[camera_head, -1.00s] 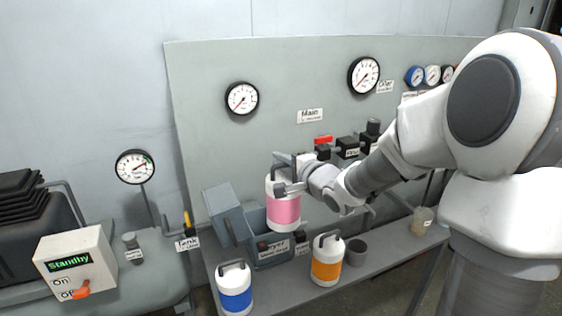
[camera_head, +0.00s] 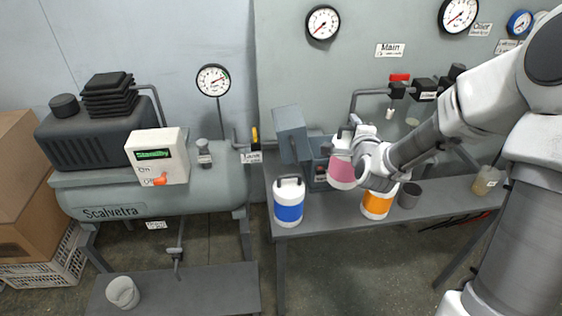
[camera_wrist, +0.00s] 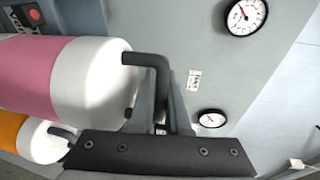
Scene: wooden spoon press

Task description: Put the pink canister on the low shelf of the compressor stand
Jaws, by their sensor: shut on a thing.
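The pink canister (camera_head: 342,170), white with a pink band, is held up in front of the bench in the head view. My gripper (camera_head: 352,134) is shut on its dark handle at the top. In the wrist view the canister (camera_wrist: 40,75) lies along the left, and the handle runs to my gripper (camera_wrist: 165,110). The canister's right side is hidden by my wrist in the head view. The compressor stand's low shelf (camera_head: 205,290) is at the lower left, below the compressor tank (camera_head: 150,202). A pale cup-like container (camera_head: 122,292) stands on its left part.
A blue-banded canister (camera_head: 289,202) and an orange-banded one (camera_head: 377,203) stand on the bench (camera_head: 330,212), with a grey cup (camera_head: 409,195) to the right. Cardboard boxes (camera_head: 22,190) and a white crate (camera_head: 45,262) stand far left. The low shelf's middle and right are bare.

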